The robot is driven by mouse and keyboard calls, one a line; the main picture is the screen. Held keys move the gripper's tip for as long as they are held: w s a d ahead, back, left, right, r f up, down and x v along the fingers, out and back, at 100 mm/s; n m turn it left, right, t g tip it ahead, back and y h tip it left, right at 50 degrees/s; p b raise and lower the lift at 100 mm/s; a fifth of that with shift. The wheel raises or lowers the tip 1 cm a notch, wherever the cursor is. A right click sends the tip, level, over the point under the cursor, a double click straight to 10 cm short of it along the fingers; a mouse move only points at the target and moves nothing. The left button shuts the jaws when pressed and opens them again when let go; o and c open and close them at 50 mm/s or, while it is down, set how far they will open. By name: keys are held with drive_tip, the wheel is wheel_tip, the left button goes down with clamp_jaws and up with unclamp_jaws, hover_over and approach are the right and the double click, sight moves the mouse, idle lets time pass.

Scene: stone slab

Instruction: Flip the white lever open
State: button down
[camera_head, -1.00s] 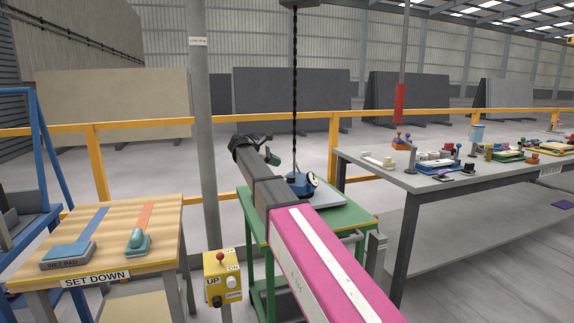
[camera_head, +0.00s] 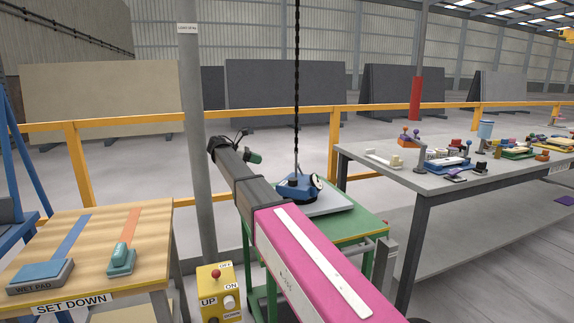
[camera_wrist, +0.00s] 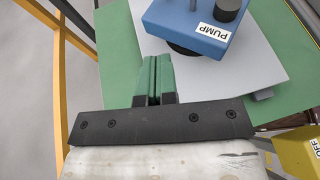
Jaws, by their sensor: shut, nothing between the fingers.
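A blue pump unit (camera_head: 296,187) with a round dial (camera_head: 318,182) sits on a grey slab (camera_head: 335,204) on a green table (camera_head: 362,224). It shows at the top of the wrist view, labelled PUMP (camera_wrist: 193,24). My gripper (camera_wrist: 157,60) has its green fingers shut together, empty, beside the pump and apart from it. In the head view my gripper (camera_head: 252,157) is behind and left of the pump. I cannot tell whether this knob is the white lever.
A grey post (camera_head: 196,140) stands left of my arm. A yellow rail (camera_head: 140,120) runs behind. A wooden SET DOWN table (camera_head: 100,262) is at the left. A grey workbench (camera_head: 375,160) with many small items is at the right. A chain (camera_head: 296,80) hangs above the pump.

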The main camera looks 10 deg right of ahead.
drive_tip(key=shift+d+r+x, duration=0.1)
drive_tip(key=shift+r+x, duration=0.2)
drive_tip(key=shift+x, duration=1.95)
drive_tip(key=shift+d+r+x, duration=0.15)
drive_tip(key=shift+r+x, duration=0.2)
drive_tip(key=shift+x, duration=1.9)
drive_tip(key=shift+d+r+x, duration=0.1)
drive_tip(key=shift+r+x, duration=0.2)
drive_tip(key=shift+x, duration=1.95)
drive_tip(key=shift+d, duration=0.1)
